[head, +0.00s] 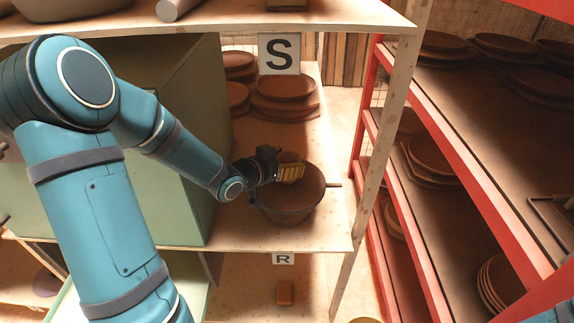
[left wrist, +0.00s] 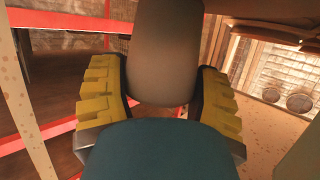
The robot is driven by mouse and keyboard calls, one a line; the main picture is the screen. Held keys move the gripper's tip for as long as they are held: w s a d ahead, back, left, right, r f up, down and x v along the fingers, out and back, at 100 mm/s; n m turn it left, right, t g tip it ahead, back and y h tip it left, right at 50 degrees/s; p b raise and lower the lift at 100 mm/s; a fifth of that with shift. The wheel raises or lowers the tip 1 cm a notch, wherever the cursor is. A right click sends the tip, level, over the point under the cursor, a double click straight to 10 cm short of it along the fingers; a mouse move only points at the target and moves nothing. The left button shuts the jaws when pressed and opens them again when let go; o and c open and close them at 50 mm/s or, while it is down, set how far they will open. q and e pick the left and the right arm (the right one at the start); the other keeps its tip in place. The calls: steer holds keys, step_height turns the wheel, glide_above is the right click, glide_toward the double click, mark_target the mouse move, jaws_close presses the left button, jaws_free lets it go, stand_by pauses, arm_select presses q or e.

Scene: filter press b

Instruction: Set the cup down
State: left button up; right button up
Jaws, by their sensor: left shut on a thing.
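The cup (head: 287,203) is a round, dark brown, wide vessel over the middle shelf board (head: 325,238), near its front right, and looks upright. A short pale rod (head: 333,185) shows at its right side. My left gripper (head: 290,173) reaches in from the left and is shut on the cup at its upper part. In the left wrist view a smooth brown rounded piece (left wrist: 163,55) stands between the yellow finger pads. I cannot tell whether the cup's base touches the board. My right gripper is not in view.
A pale green box (head: 180,160) is left. A wooden post (head: 375,160) and a red rack (head: 450,165) are right. An orange block (head: 285,292) lies below, near an R sign.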

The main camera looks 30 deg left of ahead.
arm_select(q)
steer(key=shift+f, duration=0.25)
steer(key=shift+f, duration=0.2)
steer(key=o, duration=1.2)
steer(key=shift+r, duration=0.1)
steer(key=shift+r, duration=0.2)
steer(key=p+v, duration=0.2)
steer(key=v, duration=1)
steer(key=shift+f, duration=0.1)
